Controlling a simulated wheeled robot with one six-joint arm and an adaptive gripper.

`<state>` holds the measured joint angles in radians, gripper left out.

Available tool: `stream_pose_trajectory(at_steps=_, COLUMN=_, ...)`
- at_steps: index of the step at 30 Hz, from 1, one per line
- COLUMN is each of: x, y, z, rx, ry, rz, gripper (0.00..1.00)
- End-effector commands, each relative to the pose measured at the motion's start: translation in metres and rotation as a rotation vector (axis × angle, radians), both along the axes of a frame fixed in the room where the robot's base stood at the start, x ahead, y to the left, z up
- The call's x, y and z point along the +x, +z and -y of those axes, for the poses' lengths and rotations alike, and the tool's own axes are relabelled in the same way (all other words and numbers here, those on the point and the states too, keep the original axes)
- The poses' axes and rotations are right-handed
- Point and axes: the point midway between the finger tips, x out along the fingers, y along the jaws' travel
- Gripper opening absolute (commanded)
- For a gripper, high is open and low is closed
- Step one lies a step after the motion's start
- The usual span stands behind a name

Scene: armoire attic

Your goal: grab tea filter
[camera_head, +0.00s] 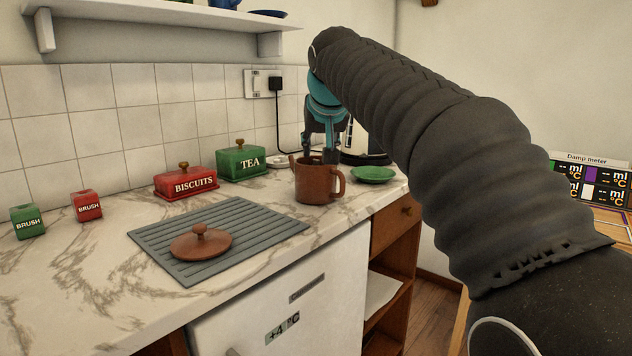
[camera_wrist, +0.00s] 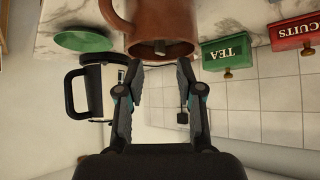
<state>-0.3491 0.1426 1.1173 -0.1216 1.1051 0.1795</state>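A brown teapot (camera_head: 314,184) with a handle on its right stands upright on the marble counter, its lid off. In the wrist view, which is upside down, the teapot (camera_wrist: 158,22) shows a small grey piece (camera_wrist: 160,46) at its dark opening; this may be the tea filter, but I cannot tell for sure. In the head view the inside of the teapot is hidden. My gripper (camera_head: 320,157) points down at the teapot's opening from above. In the wrist view its two fingers (camera_wrist: 159,72) are apart, with nothing seen held between them.
The brown lid (camera_head: 201,243) lies on a grey ribbed mat (camera_head: 268,230). A green TEA box (camera_head: 241,163) and a red BISCUITS box (camera_head: 185,184) stand by the tiled wall. A green saucer (camera_head: 373,174) and a kettle (camera_head: 357,140) are close to the teapot.

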Motion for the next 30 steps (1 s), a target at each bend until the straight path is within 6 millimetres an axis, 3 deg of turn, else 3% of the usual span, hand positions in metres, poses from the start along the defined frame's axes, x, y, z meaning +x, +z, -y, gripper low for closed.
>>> stream_pose_trajectory(at_steps=7, x=0.023, y=-0.027, z=-0.005, rx=0.0, ry=-0.001, rz=-0.002, gripper=0.36)
stream_pose_trajectory(at_steps=15, x=0.026, y=-0.03, z=-0.005, rx=0.0, ry=0.0, rz=0.0, gripper=0.36)
stream_pose_trajectory(at_steps=20, x=0.026, y=-0.03, z=-0.006, rx=0.0, ry=0.0, rz=0.0, gripper=0.0)
stream_pose_trajectory(at_steps=30, x=0.026, y=-0.029, z=-0.005, rx=0.0, ry=0.0, rz=0.0, gripper=0.0)
